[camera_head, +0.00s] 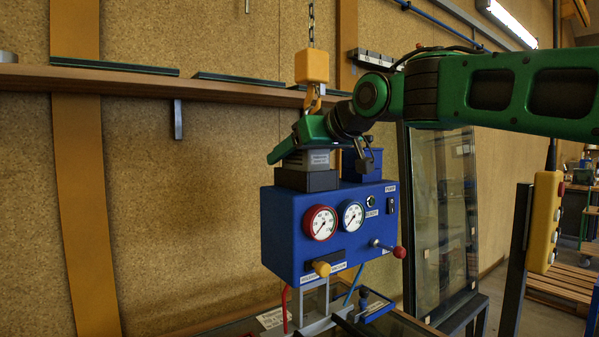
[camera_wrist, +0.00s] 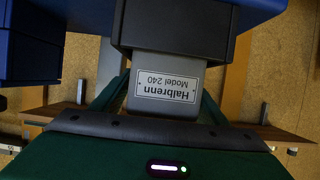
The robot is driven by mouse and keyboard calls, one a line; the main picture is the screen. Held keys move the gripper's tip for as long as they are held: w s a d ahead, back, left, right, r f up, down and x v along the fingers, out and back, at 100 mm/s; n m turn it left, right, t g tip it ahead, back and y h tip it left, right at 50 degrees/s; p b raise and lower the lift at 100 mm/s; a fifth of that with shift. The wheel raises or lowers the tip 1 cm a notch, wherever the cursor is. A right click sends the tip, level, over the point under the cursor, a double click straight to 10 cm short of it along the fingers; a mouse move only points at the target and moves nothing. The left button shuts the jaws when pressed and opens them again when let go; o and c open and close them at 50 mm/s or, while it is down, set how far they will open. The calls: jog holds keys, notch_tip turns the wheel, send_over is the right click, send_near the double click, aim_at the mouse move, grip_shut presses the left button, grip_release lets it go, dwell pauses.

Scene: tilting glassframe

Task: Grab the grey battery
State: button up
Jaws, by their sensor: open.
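The grey battery (camera_head: 308,160) stands in a black holder (camera_head: 306,181) on top of a blue control box (camera_head: 330,262). In the wrist view the battery (camera_wrist: 165,72) shows a label, upside down, reading "Halbrenn Model 240", and its far end enters the black holder (camera_wrist: 175,25). My gripper (camera_head: 300,148) is at the battery's upper part. In the wrist view my gripper (camera_wrist: 160,92) is open, with one green finger on each side of the battery. I cannot tell whether either finger touches it. The gripper hides part of the battery's top in the head view.
A blue bin-like part (camera_head: 364,165) stands beside the holder on the box. A yellow hoist block (camera_head: 312,66) hangs on a chain just above my gripper. A wooden shelf (camera_head: 140,83) runs along the wall. A glass frame (camera_head: 442,210) stands to the right.

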jog(key=shift+c, duration=0.3)
jog(key=c, duration=1.6)
jog(key=shift+r, duration=0.1)
